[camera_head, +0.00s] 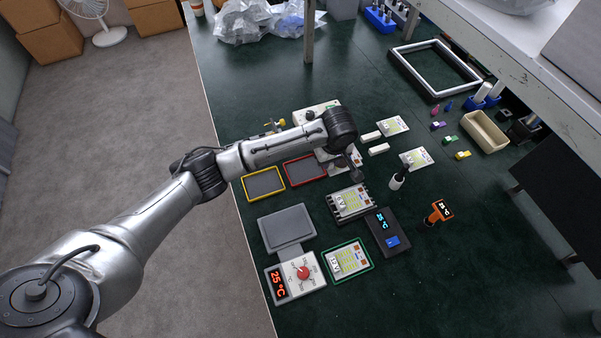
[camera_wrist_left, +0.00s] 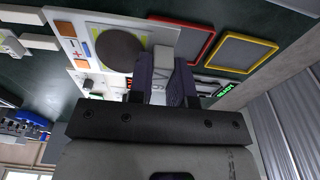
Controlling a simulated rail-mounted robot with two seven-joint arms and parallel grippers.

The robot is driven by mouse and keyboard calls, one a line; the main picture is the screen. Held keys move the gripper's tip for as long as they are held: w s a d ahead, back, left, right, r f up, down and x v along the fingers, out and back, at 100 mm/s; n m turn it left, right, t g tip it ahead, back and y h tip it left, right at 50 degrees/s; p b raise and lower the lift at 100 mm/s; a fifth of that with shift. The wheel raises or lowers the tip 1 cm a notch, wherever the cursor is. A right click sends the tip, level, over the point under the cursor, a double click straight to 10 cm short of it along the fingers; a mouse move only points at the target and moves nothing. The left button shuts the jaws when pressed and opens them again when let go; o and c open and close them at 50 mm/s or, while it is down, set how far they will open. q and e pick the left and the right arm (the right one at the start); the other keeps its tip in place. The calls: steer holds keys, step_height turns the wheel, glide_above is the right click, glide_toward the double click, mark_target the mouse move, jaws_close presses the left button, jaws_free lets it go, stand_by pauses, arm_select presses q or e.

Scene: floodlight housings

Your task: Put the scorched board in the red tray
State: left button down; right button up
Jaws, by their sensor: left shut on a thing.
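The scorched board (camera_wrist_left: 118,48) is a pale panel with a large dark round patch, seen in the left wrist view. In the head view the board (camera_head: 337,166) is partly hidden under my arm. My left gripper (camera_wrist_left: 166,66) is shut on the board at its edge; its tip also shows in the head view (camera_head: 355,172). The red tray (camera_head: 305,170) is a red-rimmed, dark-floored tray just left of the board. The red tray also shows in the left wrist view (camera_wrist_left: 183,37) and looks empty. How high the board is above the table is unclear. My right gripper is out of view.
An empty yellow tray (camera_head: 263,184) lies left of the red one. A green tray (camera_head: 348,260) holds a board. Open green mat lies at right.

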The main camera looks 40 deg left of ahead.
arm_select(q)
steer(key=b, duration=0.2)
glide_above(292, 173)
steer(key=f, duration=0.6)
steer(key=shift+s+d+f, duration=0.15)
steer(key=shift+d+f, duration=0.15)
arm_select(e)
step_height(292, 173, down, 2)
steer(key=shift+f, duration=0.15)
arm_select(q)
steer(key=shift+f+b, duration=0.7)
steer(key=shift+f, duration=1.35)
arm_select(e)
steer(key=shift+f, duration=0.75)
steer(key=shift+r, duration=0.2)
arm_select(q)
steer(key=c, duration=1.1)
jaws_free()
steer(key=shift+f, duration=0.1)
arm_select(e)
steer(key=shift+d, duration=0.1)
arm_select(q)
steer(key=shift+o, duration=0.2)
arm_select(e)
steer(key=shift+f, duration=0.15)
